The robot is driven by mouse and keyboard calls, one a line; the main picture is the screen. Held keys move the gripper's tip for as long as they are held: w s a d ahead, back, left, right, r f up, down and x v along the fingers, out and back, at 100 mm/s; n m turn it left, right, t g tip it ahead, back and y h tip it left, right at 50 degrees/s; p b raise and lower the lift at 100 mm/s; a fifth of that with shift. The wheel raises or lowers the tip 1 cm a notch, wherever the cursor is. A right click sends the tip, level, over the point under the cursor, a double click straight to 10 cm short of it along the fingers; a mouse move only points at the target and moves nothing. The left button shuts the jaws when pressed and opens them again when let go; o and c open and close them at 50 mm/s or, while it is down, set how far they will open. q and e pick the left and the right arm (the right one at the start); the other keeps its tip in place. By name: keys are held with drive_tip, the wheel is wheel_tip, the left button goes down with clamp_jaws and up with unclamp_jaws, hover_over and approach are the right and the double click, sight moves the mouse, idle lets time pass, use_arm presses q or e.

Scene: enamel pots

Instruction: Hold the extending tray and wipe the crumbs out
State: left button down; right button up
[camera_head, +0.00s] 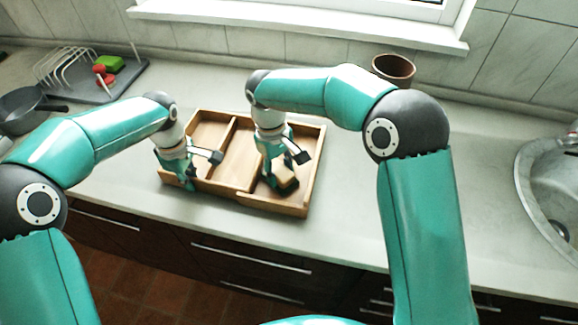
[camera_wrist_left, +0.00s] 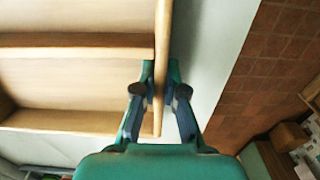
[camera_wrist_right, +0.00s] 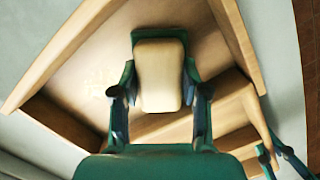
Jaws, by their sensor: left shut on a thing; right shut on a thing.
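The wooden extending tray (camera_head: 316,165) lies on the counter, divided into compartments. My left gripper (camera_head: 187,178) is shut on its front rim; the left wrist view shows the rim (camera_wrist_left: 160,45) between the fingers. My right gripper (camera_head: 280,180) is inside the right compartment, shut on a cream, rounded block (camera_wrist_right: 160,75), perhaps a sponge or brush. Pale crumbs (camera_wrist_right: 98,82) lie on the compartment floor beside the block. Whether the block touches the floor is unclear.
A dish rack (camera_head: 62,66) on a dark board with green and red items stands at the back left, beside a dark pan (camera_head: 22,108). A brown pot (camera_head: 394,69) stands behind my right arm. A sink (camera_head: 550,185) is at the right. The counter between tray and sink is clear.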

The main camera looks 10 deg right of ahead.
drive_tip(key=shift+w+d+f, duration=0.1)
drive_tip(key=shift+w+d, duration=0.7)
drive_tip(key=shift+w, duration=0.7)
drive_tip(key=shift+w+d, duration=0.85)
drive_tip(key=shift+w, duration=0.6)
drive_tip(key=shift+w+d+f, duration=0.1)
drive_tip(key=shift+w+d, duration=0.7)
drive_tip(key=shift+w, duration=0.7)
drive_tip(key=shift+s+a+r, duration=0.1)
drive_tip(key=shift+s+a, duration=0.8)
drive_tip(key=shift+s, duration=0.75)
drive_tip(key=shift+s+a+f, duration=0.1)
drive_tip(key=shift+s+a, duration=0.75)
drive_tip(key=shift+s, duration=0.85)
drive_tip(key=shift+s+a+r, duration=0.1)
drive_tip(key=shift+s+a, duration=0.8)
drive_tip(key=shift+s, duration=0.75)
drive_tip(key=shift+r, duration=0.1)
wheel_tip(320, 180, up, 13)
drive_tip(key=d, duration=1)
